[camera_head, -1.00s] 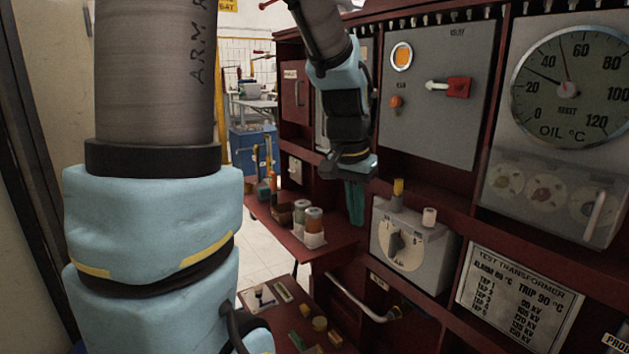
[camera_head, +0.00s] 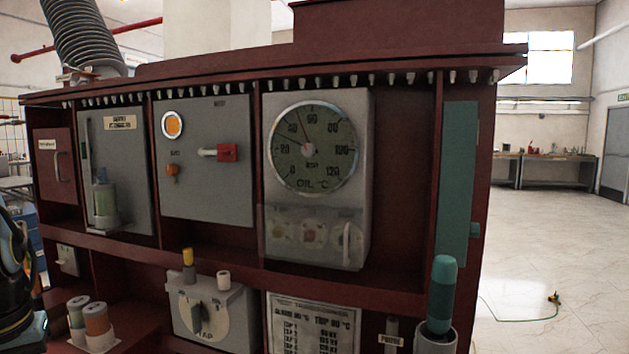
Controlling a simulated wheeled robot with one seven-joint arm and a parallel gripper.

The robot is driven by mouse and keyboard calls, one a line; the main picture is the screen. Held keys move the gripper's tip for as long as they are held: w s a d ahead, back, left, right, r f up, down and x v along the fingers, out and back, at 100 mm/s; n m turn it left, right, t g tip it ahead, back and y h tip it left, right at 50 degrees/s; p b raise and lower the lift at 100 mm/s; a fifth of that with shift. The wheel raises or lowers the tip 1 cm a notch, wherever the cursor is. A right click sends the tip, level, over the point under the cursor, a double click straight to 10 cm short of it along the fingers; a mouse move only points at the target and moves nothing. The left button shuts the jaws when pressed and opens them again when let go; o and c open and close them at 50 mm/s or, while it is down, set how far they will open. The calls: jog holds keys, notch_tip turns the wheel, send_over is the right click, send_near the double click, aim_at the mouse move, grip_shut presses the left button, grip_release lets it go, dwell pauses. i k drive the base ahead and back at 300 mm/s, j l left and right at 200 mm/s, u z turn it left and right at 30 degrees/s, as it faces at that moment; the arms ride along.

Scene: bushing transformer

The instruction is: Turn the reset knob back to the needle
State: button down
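The oil temperature gauge (camera_head: 330,170) is a round dark dial marked OIL °C on a grey box in the cabinet. A thin red hand points between 40 and 60, and a dark needle points between 20 and 40. Small lettering, possibly RESET, sits just below the hub. Below the dial, a clear cover (camera_head: 275,250) with a pale upright handle (camera_head: 347,243) lies across several round knobs. The middle knob (camera_head: 312,233) looks reddish. Which one is the reset knob cannot be told. Only part of my arm shows at the left edge; my gripper is not in view.
A grey panel left of the gauge has an orange lamp (camera_head: 173,125) and a red switch (camera_head: 228,152). A tap-knob box (camera_head: 212,315) and a placard (camera_head: 312,325) are below. A teal-handled tool (camera_head: 441,290) stands in a holder at right. Open floor lies further right.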

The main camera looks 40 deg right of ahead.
aim_at(308, 149)
jog(key=z, duration=1.35)
